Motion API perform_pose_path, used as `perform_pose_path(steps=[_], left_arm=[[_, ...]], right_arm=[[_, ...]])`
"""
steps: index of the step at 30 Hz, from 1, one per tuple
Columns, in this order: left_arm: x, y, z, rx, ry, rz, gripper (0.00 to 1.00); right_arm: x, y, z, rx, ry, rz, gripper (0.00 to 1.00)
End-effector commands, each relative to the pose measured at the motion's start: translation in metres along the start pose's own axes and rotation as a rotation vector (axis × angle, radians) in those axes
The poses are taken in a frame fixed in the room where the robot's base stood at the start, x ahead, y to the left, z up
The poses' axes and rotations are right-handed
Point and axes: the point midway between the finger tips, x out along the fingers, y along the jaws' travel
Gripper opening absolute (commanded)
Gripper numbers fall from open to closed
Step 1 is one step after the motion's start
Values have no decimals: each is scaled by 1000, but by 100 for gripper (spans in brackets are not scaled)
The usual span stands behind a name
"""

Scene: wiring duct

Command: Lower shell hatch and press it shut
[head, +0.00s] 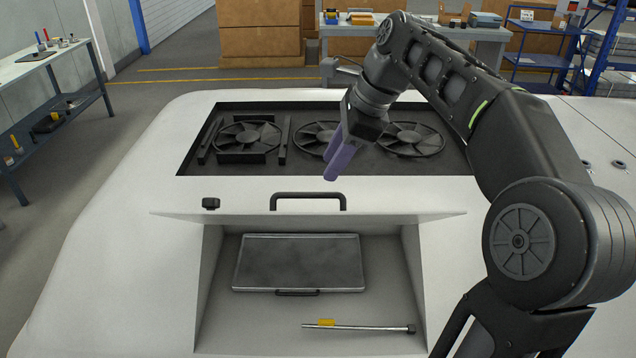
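The white shell hatch (400,204) is raised over an open compartment in the white shell (120,180), its front edge standing out above the opening. A black bar handle (308,197) and a small black latch (211,203) are on its top face. My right gripper (333,172), with purple fingers, points down just above and behind the handle in the picture, seemingly touching nothing. The fingers overlap from this angle, so I cannot tell their gap. My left gripper is out of view.
The compartment holds a dark flat case (298,262) and a rod with a yellow part (360,327). Behind the hatch is a recessed bay with several black fans (247,134). A workbench (45,100) stands at the far left, shelves (540,50) at the back right.

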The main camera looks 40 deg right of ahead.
Motion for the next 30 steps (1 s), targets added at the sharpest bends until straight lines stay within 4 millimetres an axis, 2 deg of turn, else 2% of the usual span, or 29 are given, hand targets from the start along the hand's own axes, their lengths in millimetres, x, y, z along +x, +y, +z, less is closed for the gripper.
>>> perform_pose_path(steps=[5, 9, 19, 30], left_arm=[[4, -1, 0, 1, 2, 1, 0], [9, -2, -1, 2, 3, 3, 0], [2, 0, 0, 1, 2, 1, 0], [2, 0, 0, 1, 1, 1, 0]], right_arm=[[11, 0, -1, 0, 0, 3, 34], [30, 1, -1, -1, 1, 4, 34], [73, 0, 0, -2, 0, 2, 34], [78, 0, 0, -2, -1, 0, 33]])
